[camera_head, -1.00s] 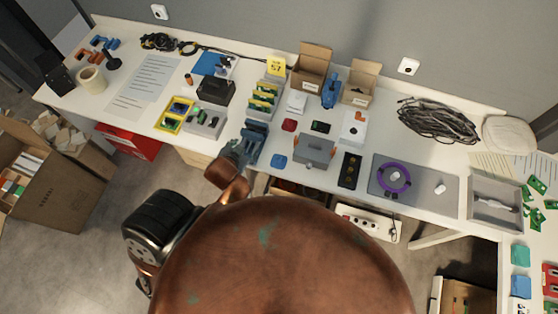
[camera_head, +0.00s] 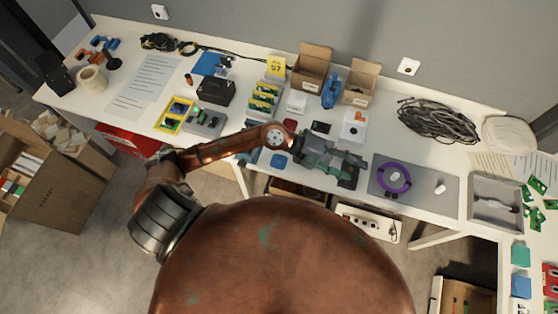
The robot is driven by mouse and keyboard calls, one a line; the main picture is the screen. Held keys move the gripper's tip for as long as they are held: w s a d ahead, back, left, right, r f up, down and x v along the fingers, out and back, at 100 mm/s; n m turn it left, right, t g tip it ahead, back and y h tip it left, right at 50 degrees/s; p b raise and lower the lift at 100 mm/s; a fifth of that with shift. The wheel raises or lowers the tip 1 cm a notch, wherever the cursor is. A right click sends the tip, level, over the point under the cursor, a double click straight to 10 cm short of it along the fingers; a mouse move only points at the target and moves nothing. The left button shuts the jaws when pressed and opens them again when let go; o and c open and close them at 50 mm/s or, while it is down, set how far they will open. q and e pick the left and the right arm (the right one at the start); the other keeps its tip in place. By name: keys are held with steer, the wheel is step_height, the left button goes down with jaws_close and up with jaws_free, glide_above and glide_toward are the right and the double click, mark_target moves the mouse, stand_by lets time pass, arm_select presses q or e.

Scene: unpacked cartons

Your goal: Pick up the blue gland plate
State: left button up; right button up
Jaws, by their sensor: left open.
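A small flat blue plate (camera_head: 279,160), which looks like the blue gland plate, lies near the front edge of the white table, left of my left gripper. My left arm reaches in from the left, passing above the table just behind this plate. My left gripper (camera_head: 356,166) is open, with its fingers pointing right. It covers most of the grey box and black plate at the front of the table. The blue plate is apart from the fingers and in plain view. My right gripper is not in view.
A grey mat with a purple ring (camera_head: 394,178) lies right of the gripper. Behind are a red piece (camera_head: 290,125), a dark green piece (camera_head: 320,127), a white box (camera_head: 353,127) and open cartons (camera_head: 312,68). A grey tray (camera_head: 495,202) stands farther right.

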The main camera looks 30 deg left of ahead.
arm_select(q)
steer(key=a+f+m+g+y, duration=0.1)
steer(key=a+f+g+y, duration=0.2)
steer(key=f, duration=0.4)
steer(key=y, duration=1)
glide_above(279, 158)
steer(key=shift+n+g, duration=0.3)
steer(key=f, duration=0.9)
steer(key=shift+d+f, duration=0.1)
steer(key=shift+d, duration=0.2)
steer(key=shift+a+f+y, duration=0.15)
steer(key=shift+a+f, duration=0.05)
steer(key=shift+f, duration=0.4)
steer(key=shift+a+f+y, duration=0.15)
steer(key=shift+a+f, duration=0.05)
steer(key=shift+f, duration=3.1)
steer(key=shift+c, duration=0.4)
steer(key=c, duration=0.7)
steer(key=shift+w+r, duration=0.1)
steer(key=shift+r, duration=0.05)
